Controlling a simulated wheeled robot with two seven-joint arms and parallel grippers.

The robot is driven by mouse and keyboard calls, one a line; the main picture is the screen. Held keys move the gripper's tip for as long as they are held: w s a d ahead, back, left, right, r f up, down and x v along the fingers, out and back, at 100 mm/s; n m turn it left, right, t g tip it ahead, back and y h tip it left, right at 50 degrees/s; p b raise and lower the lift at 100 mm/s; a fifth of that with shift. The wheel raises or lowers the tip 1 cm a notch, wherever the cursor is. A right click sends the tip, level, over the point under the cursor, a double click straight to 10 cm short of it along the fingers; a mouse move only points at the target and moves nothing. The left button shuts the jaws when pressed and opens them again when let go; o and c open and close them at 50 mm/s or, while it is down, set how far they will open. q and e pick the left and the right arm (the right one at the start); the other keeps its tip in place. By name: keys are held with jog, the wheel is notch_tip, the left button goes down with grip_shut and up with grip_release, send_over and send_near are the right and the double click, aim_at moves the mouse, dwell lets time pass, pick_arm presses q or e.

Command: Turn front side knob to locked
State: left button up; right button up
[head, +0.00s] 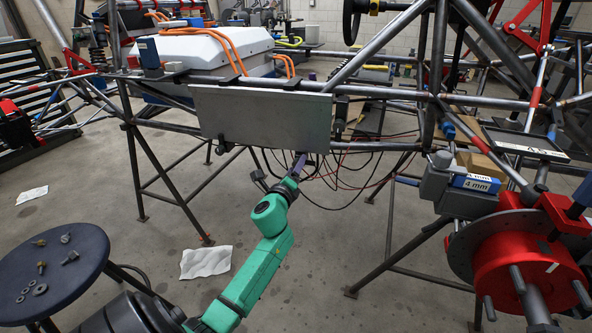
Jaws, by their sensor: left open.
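My left arm (268,245), green and black, reaches up from the bottom left to the chassis. Its gripper (302,160) is at the lower edge of the grey flat panel (262,118) on the chassis side. The gripper is open, but its fingers are small and partly lost against the panel edge and cables. I cannot clearly pick out the front side knob or its setting; it may be hidden by the gripper or the panel. My right gripper is not in view.
Loose black and red cables (350,185) hang beside the gripper. Steel tubes (400,93) of the chassis run above. A red hub (525,265) stands at the right. A round stool (45,280) with bolts and washers is at the lower left. Paper (205,262) lies on the floor.

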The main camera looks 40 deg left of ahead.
pick_arm(q)
jog(key=shift+w, duration=0.15)
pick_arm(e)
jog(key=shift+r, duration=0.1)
pick_arm(q)
grip_shut()
